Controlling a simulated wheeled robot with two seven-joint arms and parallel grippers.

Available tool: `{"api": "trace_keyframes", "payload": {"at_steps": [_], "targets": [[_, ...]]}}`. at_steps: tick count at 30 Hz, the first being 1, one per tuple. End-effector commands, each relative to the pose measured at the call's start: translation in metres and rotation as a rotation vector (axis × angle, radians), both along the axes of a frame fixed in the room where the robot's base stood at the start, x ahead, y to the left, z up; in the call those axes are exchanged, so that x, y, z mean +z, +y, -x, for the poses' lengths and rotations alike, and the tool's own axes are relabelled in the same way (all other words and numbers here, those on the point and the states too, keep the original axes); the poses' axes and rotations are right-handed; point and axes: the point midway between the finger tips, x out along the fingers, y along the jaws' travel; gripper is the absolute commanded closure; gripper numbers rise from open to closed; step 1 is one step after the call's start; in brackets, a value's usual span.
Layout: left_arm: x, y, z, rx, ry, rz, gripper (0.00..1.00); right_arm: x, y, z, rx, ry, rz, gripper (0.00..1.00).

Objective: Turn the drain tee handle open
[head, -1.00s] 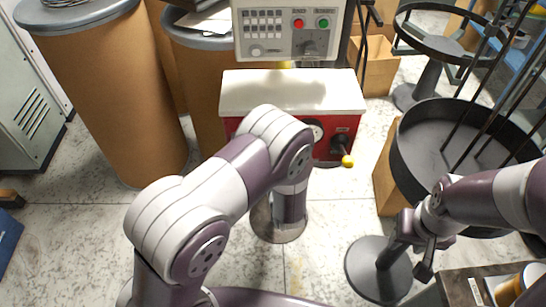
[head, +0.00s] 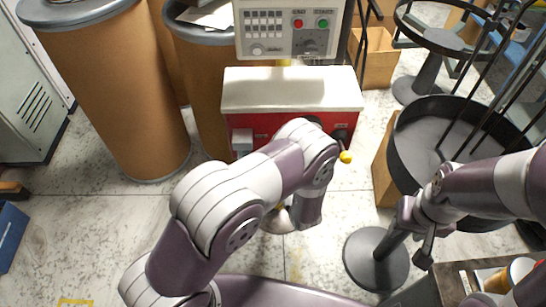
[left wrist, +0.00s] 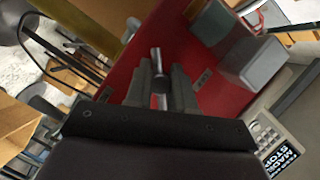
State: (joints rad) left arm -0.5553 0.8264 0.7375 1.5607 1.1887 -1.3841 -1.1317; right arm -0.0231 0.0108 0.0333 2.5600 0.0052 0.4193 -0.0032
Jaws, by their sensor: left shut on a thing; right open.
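The red cabinet (head: 345,122) with a cream top stands at the middle of the head view; its red face (left wrist: 135,82) fills much of the left wrist view. My left gripper (left wrist: 161,82) is shut on a small silver handle (left wrist: 157,58) at that face, which looks like the drain tee handle. The fingers stand on either side of it and hide part of it; its exact turn angle is hard to tell. In the head view my left arm hides this gripper and the handle. My right gripper (head: 426,246) is open and empty at the right.
A yellow-knobbed lever (head: 345,157) sticks out at the cabinet's right. A grey box (head: 242,141) sits on its left front, also in the wrist view (left wrist: 250,62). A control panel (head: 292,30) stands behind. A round black pan (head: 412,165) with rods is near my right arm.

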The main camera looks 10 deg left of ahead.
Motion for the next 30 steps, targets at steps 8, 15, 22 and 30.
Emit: {"api": "trace_keyframes", "payload": {"at_steps": [8, 15, 22, 30], "targets": [[-0.0007, 0.0008, 0.0007, 0.001, 0.012, -0.032, 1.0, 0.0005, 0.0, 0.0001, 0.0, 0.0, 0.0, 0.57], [-0.0005, 0.001, 0.0008, 0.001, 0.012, -0.033, 1.0, 0.0005, 0.0, 0.0, 0.0, 0.0, 0.0, 0.57], [-0.0002, 0.0008, 0.0006, 0.001, 0.011, -0.031, 0.54, 0.0005, 0.0, 0.0001, 0.0, 0.0, 0.0, 0.57], [0.0008, -0.0022, 0.0031, 0.0, 0.009, -0.03, 0.54, 0.0009, 0.0, 0.0, 0.0, 0.0, 0.0, 0.57]]}}
